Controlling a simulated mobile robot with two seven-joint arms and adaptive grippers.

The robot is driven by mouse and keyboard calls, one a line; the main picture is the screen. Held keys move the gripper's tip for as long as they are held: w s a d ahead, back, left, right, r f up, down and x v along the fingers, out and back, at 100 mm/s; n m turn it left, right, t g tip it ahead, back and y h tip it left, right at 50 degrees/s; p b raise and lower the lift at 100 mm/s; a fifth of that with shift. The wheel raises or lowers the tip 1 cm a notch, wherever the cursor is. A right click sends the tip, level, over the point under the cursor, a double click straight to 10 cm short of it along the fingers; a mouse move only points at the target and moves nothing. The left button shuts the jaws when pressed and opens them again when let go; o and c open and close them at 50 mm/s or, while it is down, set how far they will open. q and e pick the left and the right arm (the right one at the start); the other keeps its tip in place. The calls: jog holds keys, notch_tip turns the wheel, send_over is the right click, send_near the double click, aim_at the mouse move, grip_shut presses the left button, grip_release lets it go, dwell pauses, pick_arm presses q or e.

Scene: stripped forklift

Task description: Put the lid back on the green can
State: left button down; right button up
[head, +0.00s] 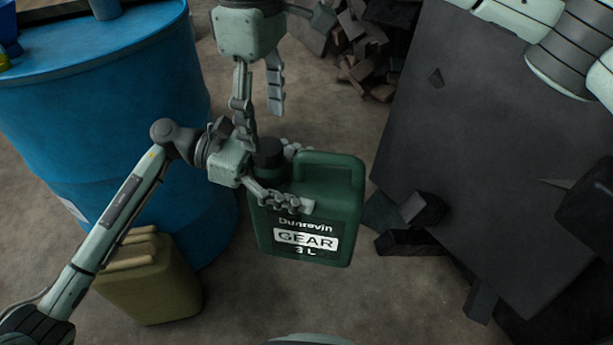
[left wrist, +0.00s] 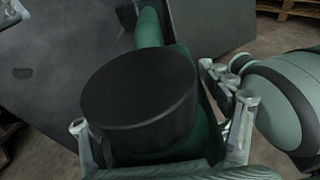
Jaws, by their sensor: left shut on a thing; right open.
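The green can (head: 312,205), labelled "Dunrovin GEAR 3 L", is upright with its handle to the right. My left gripper (head: 301,177) is shut on it, with its fingers on either side near the neck. The black lid (head: 268,153) is at the can's neck on the left. The lid fills the middle of the left wrist view (left wrist: 140,100), above the green can (left wrist: 150,28); whether it is fully seated I cannot tell. My right gripper (head: 261,122) is open and points down just above the lid, with nothing between its fingers.
A blue drum (head: 90,110) stands at the left, with an olive jerrycan (head: 150,285) in front of it. A large dark slab (head: 500,130) with dark blocks (head: 424,208) is at the right. Rubble (head: 362,50) lies behind. Bare floor shows between.

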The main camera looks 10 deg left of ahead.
aim_at(267, 145)
pick_arm(q)
jog(key=shift+r, duration=0.35)
pick_arm(e)
jog(key=shift+r, duration=0.25)
jog(key=shift+c, duration=0.2)
jog(key=shift+r+n, duration=0.9)
jog(key=shift+n, duration=0.2)
jog(key=shift+r+n, duration=0.6)
jog(key=shift+n, duration=0.1)
jog(key=shift+f, duration=4.05)
jog(key=c, duration=1.3)
